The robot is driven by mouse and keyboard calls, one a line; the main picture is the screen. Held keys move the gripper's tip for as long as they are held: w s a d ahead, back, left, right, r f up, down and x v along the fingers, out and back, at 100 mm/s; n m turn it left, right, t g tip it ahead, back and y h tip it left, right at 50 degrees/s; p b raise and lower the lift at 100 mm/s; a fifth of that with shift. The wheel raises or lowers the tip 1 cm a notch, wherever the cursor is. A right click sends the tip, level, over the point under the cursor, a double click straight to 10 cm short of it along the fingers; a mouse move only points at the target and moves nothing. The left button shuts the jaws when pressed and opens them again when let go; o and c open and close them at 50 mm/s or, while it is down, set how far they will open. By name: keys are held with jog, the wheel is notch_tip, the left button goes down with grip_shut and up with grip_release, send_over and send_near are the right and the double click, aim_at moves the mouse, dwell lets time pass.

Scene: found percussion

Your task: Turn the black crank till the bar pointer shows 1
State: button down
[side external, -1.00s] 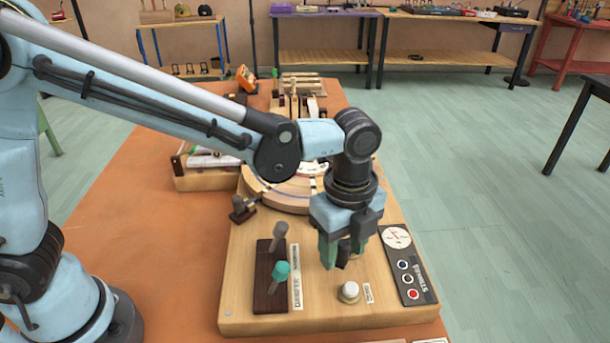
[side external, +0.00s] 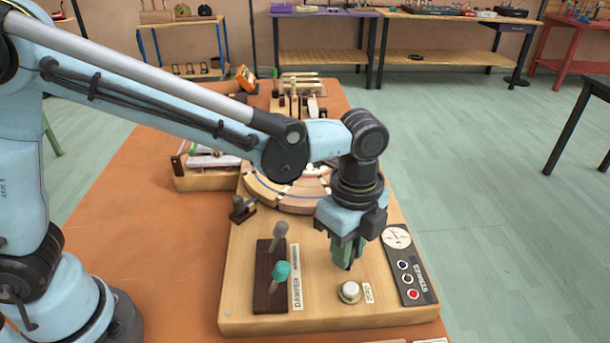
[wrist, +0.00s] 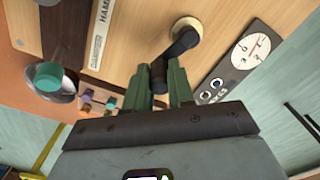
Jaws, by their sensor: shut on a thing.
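The black crank (wrist: 178,46) shows in the wrist view, its arm running from a round pale hub (wrist: 187,27) on the wooden board down to a handle between my fingers. My gripper (wrist: 158,78) is shut on that handle. In the side view my gripper (side external: 347,252) is low over the board, and a little black shows at its fingertips; the hub is hidden there. A round white dial (side external: 396,237) sits on a dark panel at the right and also shows in the wrist view (wrist: 251,48). Its marks and pointer are too small to read.
Left of my gripper are a grey lever (side external: 280,232) and a teal-topped lever (side external: 281,271) on a dark strip. A pale round knob (side external: 349,291) stands in front. Curved wooden pieces (side external: 290,194) lie behind. Coloured buttons (side external: 407,279) line the dark panel.

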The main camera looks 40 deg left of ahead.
jog(key=n, duration=0.1)
jog(key=w+d+n, duration=0.1)
jog(key=n, duration=0.3)
jog(key=shift+w+d, duration=0.15)
jog(key=shift+d, duration=0.2)
jog(key=shift+w+d+n, duration=0.2)
jog(key=shift+w+n, duration=0.2)
jog(key=shift+n, duration=0.75)
jog(key=shift+w+d+n, duration=0.15)
jog(key=shift+w+n, duration=0.2)
jog(key=shift+n, duration=0.8)
jog(key=c, duration=1)
grip_release()
notch_tip(320, 180, up, 12)
jog(key=shift+r, duration=0.1)
